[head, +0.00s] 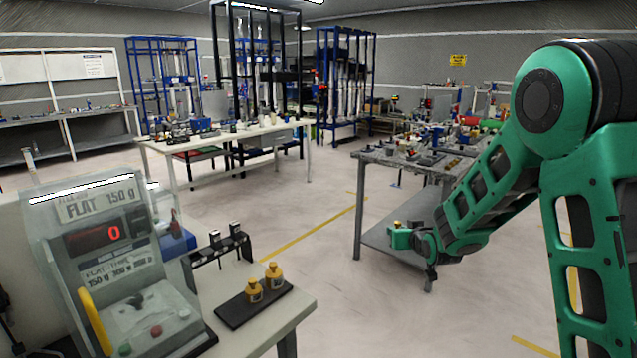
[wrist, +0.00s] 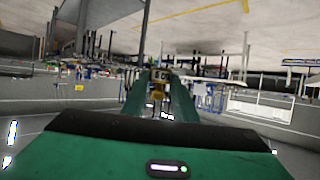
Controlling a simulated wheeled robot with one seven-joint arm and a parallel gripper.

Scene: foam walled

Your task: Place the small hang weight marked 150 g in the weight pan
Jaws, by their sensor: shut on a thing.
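My gripper (head: 398,236) is at the end of my green arm, in the air left of the grey workbench in the head view. In the wrist view its two green fingers (wrist: 158,104) are shut on a small brass-yellow weight (wrist: 158,90) with a pale marked top. I cannot read the marking surely. Two similar yellow weights stand upright on a black tray on the near white table: a left one (head: 254,291) and a right one (head: 273,276). My gripper is well away from them, up and to the right. I cannot make out a weight pan for certain.
A grey machine (head: 120,270) with a red display stands on the near table, left of the black tray (head: 232,315). A black rack (head: 218,248) stands behind the tray. A cluttered workbench (head: 375,157) is behind my gripper. Open floor lies between the tables.

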